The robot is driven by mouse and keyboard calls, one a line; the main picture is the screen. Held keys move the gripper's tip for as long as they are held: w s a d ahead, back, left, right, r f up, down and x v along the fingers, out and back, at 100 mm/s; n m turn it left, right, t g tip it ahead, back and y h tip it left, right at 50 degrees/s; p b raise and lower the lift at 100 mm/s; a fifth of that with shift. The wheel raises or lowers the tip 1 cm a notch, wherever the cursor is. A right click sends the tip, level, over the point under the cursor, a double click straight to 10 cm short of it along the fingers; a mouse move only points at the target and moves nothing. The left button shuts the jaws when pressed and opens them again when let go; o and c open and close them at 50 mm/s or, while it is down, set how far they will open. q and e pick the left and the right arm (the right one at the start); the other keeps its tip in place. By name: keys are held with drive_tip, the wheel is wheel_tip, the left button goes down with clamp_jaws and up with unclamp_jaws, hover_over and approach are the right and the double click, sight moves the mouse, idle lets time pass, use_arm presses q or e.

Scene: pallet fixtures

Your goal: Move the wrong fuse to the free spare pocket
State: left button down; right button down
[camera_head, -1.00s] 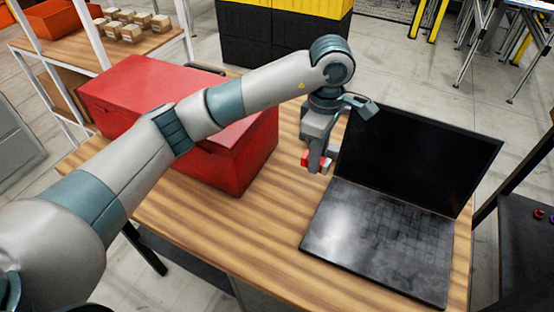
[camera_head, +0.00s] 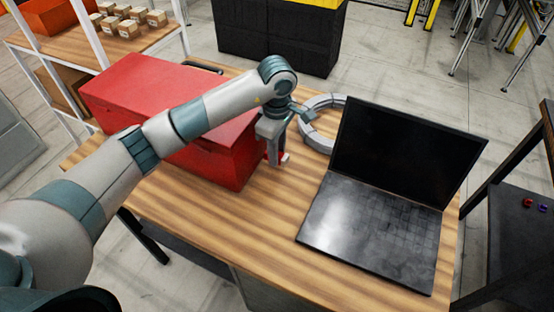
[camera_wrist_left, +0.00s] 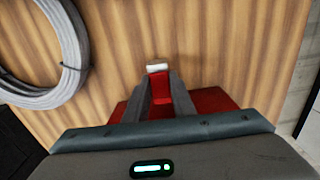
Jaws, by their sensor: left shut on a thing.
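My left gripper (camera_head: 276,158) is above the wooden table, between the red box and the laptop. In the left wrist view, its two fingers (camera_wrist_left: 158,95) are shut on a small red fuse (camera_wrist_left: 158,86) with a whitish end. Only a little of this fuse (camera_head: 285,156) shows in the head view. At the right edge, a small red piece (camera_head: 527,202) and a small blue piece (camera_head: 543,208) sit on a dark surface (camera_head: 515,240). They are too small to identify. I cannot make out a spare pocket. My right gripper is not in view.
A large red box (camera_head: 235,160) stands close beside the left gripper. An open laptop (camera_head: 370,225) stands to the right, with a grey coil (camera_head: 309,108) behind it. The wooden table (camera_head: 240,235) is clear in front. A shelf with small cartons (camera_head: 128,29) is at the back left.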

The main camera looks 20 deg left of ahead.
use_arm(q)
wheel_tip(320, 180, down, 3)
drive_tip(key=shift+s+r+p, duration=0.1)
drive_tip(key=shift+r+p, duration=0.1)
drive_tip(key=shift+p, duration=0.9)
drive_tip(key=shift+f, duration=0.65)
drive_tip(key=shift+f, duration=0.25)
drive_tip(key=c, duration=1.5)
unclamp_jaws()
drive_tip(key=shift+r, duration=0.1)
drive_tip(key=shift+r, duration=0.2)
